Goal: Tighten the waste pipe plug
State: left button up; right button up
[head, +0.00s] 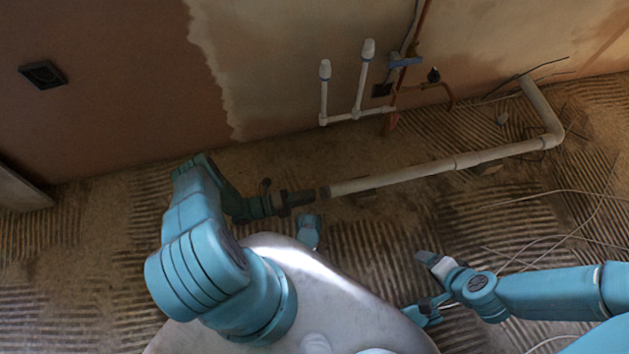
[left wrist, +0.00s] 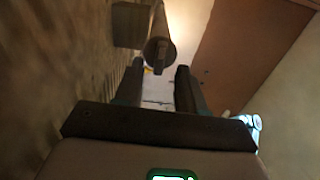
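The pale waste pipe (head: 430,168) runs low along the floor by the wall. Its near end carries a dark round plug (head: 324,192). In the left wrist view the plug (left wrist: 158,53) shows end-on, just beyond the fingertips and roughly in line with the gap between them. My left gripper (head: 300,198) points along the pipe's line at this end; in the left wrist view its two dark fingers (left wrist: 159,72) stand apart with nothing between them. My right gripper (head: 428,258) is low at the right, away from the pipe; its finger gap is unclear.
Two capped white pipes (head: 361,78) and copper pipes (head: 397,85) rise against the wall behind the waste pipe. A block (head: 362,196) lies under the pipe near its end; the left wrist view shows a block (left wrist: 131,24) beside it. Loose cables (head: 570,235) lie on the ridged floor at right.

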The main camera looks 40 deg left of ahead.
pick_arm(q)
jog(key=shift+x, duration=1.35)
grip_shut()
